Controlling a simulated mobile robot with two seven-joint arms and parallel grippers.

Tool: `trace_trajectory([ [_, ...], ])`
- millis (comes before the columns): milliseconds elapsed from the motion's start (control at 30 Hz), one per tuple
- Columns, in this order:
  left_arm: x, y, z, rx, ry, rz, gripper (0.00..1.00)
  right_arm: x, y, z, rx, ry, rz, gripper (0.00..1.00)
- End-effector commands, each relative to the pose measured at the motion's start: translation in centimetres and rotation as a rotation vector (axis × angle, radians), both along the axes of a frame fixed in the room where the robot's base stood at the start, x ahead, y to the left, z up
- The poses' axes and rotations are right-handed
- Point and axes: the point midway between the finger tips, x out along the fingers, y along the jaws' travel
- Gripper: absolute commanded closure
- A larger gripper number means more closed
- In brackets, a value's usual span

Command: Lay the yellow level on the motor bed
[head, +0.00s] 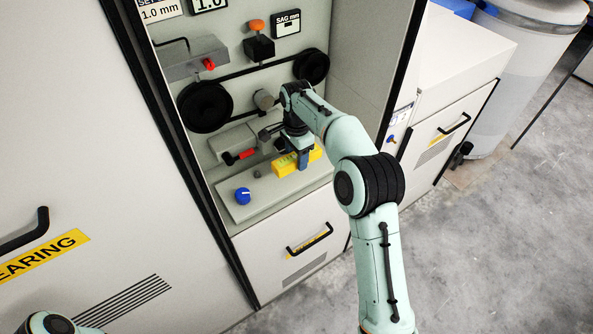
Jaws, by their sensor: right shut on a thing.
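The yellow level (285,167) is at the right part of the grey motor bed (238,208), inside the open machine cabinet. My right gripper (303,160) is shut on the level from above, with its blue fingers around the level's right half. The level lies roughly along the bed; I cannot tell whether it touches the bed's surface. The right gripper and wrist hide part of the level and of the bed behind it. My left gripper is not in view; only a piece of my left arm shows at the lower left.
Two black pulleys (205,107) with a belt are on the panel above. A side cabinet (455,80) and a grey drum (525,70) stand to the right. The front floor is clear.

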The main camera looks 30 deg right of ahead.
Motion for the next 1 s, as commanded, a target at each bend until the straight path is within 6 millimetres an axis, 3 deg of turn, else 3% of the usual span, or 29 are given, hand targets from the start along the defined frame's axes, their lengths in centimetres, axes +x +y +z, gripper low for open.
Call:
trace_trajectory([
  [133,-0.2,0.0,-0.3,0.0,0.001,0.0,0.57,0.0,0.0,-1.2,0.0,0.0,0.0,0.94],
  [400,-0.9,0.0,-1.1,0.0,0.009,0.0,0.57,0.0,0.0,-5.5,0.0,-0.001,0.001,0.94],
  [867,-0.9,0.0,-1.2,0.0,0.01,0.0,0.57,0.1,0.0,-6.1,0.0,-0.003,0.001,0.94],
  [900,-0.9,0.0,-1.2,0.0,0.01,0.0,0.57,0.1,0.0,-6.2,0.0,-0.002,0.001,0.39],
  [967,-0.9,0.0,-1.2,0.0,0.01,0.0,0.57,0.1,0.0,-6.2,0.0,-0.002,0.001,0.23],
  [1000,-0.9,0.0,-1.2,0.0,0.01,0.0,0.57,0.1,0.0,-6.2,0.0,-0.002,0.001,0.23],
])
